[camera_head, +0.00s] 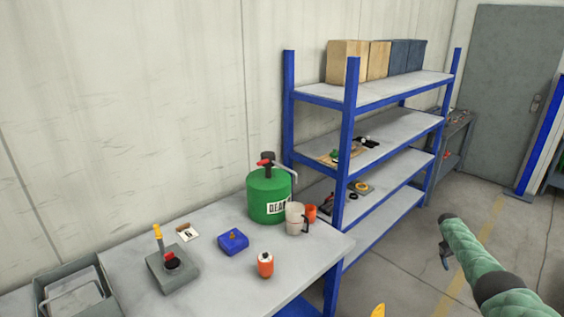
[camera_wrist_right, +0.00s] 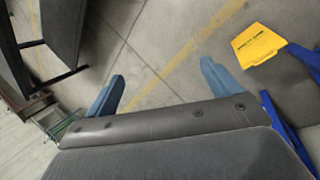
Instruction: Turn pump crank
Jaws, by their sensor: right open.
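A green drum (camera_head: 268,198) with a white label stands on the workbench near its back right corner. On its top sits a small pump (camera_head: 266,160) with red and black parts and a grey curved piece on its right side; I cannot tell clearly which part is the crank. My right gripper (camera_head: 445,257) is at the right of the head view, over the floor and well away from the drum. In the right wrist view its two blue fingers (camera_wrist_right: 160,88) stand wide apart with nothing between them. My left gripper does not show.
The bench (camera_head: 215,275) holds a beige mug (camera_head: 294,219), an orange cup (camera_head: 311,213), an orange bottle (camera_head: 265,265), a blue box (camera_head: 233,241) and a grey lever box (camera_head: 172,272). Blue shelving (camera_head: 351,130) stands behind, right. A yellow sign (camera_wrist_right: 258,45) is near the gripper.

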